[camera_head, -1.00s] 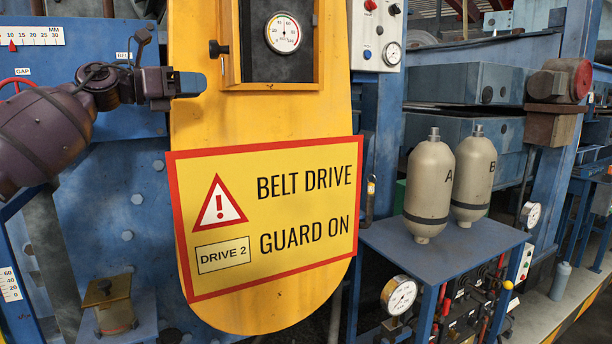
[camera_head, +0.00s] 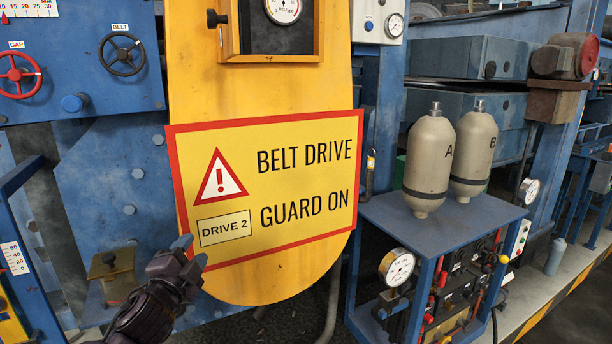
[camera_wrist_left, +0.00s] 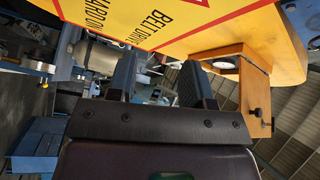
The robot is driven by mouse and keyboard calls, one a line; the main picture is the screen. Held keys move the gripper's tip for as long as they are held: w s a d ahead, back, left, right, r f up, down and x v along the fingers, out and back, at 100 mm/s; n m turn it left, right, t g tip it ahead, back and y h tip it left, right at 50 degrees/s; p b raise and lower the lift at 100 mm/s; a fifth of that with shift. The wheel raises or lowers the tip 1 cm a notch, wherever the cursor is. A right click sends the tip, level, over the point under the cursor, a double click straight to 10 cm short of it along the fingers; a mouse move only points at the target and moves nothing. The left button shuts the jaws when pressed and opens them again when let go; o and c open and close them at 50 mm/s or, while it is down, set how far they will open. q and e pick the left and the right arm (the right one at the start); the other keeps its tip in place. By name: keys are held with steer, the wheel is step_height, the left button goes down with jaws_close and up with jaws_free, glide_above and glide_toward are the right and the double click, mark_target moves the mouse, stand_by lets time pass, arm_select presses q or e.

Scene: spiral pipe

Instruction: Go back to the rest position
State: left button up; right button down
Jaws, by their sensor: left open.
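My left gripper (camera_head: 186,252) is low in the head view, in front of the lower left edge of the yellow belt guard (camera_head: 270,285). Its two blue-grey fingertips are apart with nothing between them. In the left wrist view the gripper (camera_wrist_left: 158,75) also shows its two fingers apart and empty, with the guard's sign beyond them. My right gripper is in neither view. The red-rimmed warning sign (camera_head: 300,165) reads "BELT DRIVE GUARD ON". The black BELT handwheel (camera_head: 122,55) and the red GAP handwheel (camera_head: 18,75) are on the blue panel at the upper left.
Two beige bottles, A (camera_head: 430,165) and B (camera_head: 473,150), stand upright on a blue stand (camera_head: 440,235) at the right. A pressure gauge (camera_head: 397,267) is on the stand's front left. A small brass-coloured block (camera_head: 110,272) is at the lower left, near my left arm.

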arm_select(q)
steer(key=s+a+f+n+g+y, duration=0.35)
steer(key=s+f+n, duration=0.35)
steer(key=s+f, duration=0.25)
steer(key=s+f+n+g, duration=0.3)
steer(key=s+f+g, duration=0.1)
steer(key=s, duration=0.6)
steer(key=s+f+n+g, duration=0.2)
steer(key=s+f+g, duration=0.2)
steer(key=s, duration=0.5)
steer(key=s+f+n+g, duration=0.3)
steer(key=s+f+g, duration=0.1)
steer(key=s, duration=0.6)
steer(key=w+f+t, duration=0.7)
steer(key=f+t, duration=0.1)
steer(key=f, duration=0.2)
steer(key=shift+w+a+m+h, duration=0.35)
steer(key=shift+m+h, duration=0.05)
steer(key=shift+h, duration=0.05)
steer(key=shift+f, duration=0.1)
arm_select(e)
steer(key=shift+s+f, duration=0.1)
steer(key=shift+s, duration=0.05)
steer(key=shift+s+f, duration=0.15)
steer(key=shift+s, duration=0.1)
